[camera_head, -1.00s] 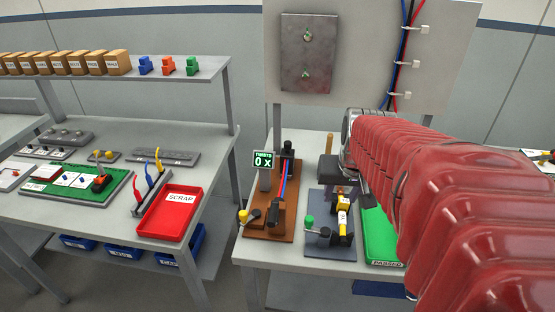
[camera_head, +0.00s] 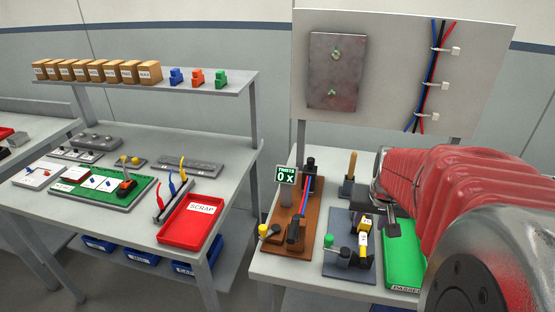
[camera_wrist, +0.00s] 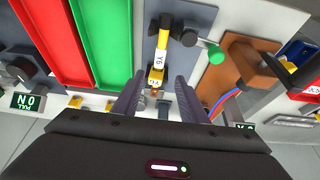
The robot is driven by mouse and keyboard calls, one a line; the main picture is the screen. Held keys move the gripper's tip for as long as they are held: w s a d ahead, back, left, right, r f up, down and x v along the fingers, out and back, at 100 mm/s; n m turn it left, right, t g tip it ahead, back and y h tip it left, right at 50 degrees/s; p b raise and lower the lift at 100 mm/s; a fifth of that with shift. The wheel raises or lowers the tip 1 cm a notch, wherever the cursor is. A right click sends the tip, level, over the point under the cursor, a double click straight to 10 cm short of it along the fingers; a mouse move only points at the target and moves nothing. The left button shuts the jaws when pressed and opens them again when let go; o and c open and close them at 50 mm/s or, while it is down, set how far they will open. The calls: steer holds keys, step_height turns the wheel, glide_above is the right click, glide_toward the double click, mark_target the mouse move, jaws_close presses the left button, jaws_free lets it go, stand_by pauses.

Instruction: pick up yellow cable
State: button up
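A yellow piece with white tags, apparently the yellow cable (camera_wrist: 156,76), sits in a black fixture on a blue-grey plate. It also shows in the head view (camera_head: 364,239), beside a green-knobbed lever (camera_head: 329,241). Another thin yellow cable (camera_head: 182,169) stands in a rack on the left table, beside a blue and a red one. My gripper (camera_wrist: 159,102) is open, its two fingers apart. In the wrist view, the near end of the tagged piece appears between the fingers; I cannot tell whether they touch it. In the head view my arm partly hides the gripper.
A green PASSED tray (camera_head: 402,256) lies right of the fixture, and a brown board (camera_head: 292,239) with blue and red wires lies left of it. A red SCRAP tray (camera_head: 192,222) is on the left table. An upright panel (camera_head: 395,62) stands behind.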

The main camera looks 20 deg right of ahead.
mark_target(363, 235)
steer(key=shift+x, duration=1.95)
steer(key=shift+x, duration=2.55)
jaws_close()
